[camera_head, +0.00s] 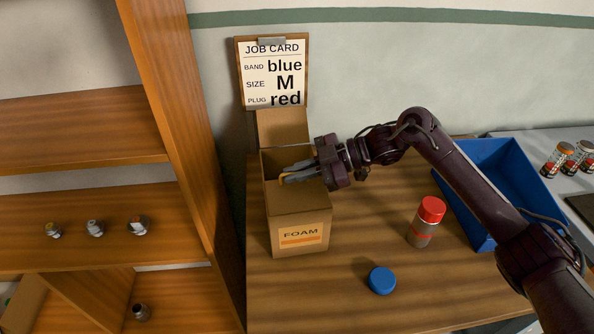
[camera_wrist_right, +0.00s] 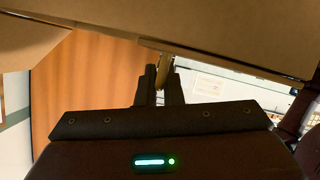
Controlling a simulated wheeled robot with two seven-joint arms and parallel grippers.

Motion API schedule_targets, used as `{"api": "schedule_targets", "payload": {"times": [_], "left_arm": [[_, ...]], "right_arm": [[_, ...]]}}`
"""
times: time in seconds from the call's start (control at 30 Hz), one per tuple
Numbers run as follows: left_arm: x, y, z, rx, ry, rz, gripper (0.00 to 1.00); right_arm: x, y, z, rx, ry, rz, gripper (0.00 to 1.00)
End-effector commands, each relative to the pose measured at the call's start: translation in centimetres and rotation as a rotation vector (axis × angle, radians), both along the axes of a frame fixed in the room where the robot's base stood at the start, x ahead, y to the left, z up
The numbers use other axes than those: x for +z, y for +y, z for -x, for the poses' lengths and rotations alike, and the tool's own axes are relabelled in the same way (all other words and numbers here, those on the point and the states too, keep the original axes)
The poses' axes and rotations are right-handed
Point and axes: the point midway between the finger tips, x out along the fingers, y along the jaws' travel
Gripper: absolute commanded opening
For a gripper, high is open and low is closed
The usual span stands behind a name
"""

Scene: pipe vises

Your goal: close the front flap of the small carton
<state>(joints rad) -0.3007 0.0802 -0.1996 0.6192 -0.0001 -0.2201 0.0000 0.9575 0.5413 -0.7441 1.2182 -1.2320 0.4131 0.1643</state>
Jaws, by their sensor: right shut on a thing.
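The small carton (camera_head: 284,234), labelled FOAM, stands on the wooden table. Its back flap (camera_head: 283,126) stands upright, and the rear part of the top is open and dark inside. The front flap (camera_head: 300,199) lies roughly level over the front part of the top. My right gripper (camera_head: 288,175) reaches in from the right, with its fingertips at the front flap's inner edge. In the right wrist view, the fingers (camera_wrist_right: 160,80) are shut on a thin tan cardboard piece, seemingly that flap. Cardboard of the carton (camera_wrist_right: 225,30) fills the top of that view. My left gripper is not in view.
A red-capped bottle (camera_head: 425,222) and a blue lid (camera_head: 381,280) stand right of the carton. A blue bin (camera_head: 487,167) lies beyond my right arm. A wooden shelf (camera_head: 80,242) is at left. The job card (camera_head: 273,75) hangs behind.

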Motion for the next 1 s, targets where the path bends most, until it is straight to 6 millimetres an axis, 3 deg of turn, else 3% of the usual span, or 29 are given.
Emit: {"api": "schedule_targets", "payload": {"times": [0.17,0.2,0.37,0.67,1.0], "left_arm": [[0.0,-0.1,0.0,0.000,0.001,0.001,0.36],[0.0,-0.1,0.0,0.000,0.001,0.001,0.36],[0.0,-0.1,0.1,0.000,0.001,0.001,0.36],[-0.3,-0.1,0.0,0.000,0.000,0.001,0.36],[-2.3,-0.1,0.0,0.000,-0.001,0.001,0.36]], "right_arm": [[-0.1,0.0,0.0,-0.001,0.001,0.000,0.00],[-0.1,0.0,0.0,-0.002,0.000,0.001,0.11],[-0.1,0.0,0.0,-0.001,0.001,0.001,0.29],[0.0,-0.5,0.0,-0.001,0.000,0.001,0.29],[1.8,-5.6,0.1,-0.003,-0.002,0.001,0.29]]}}
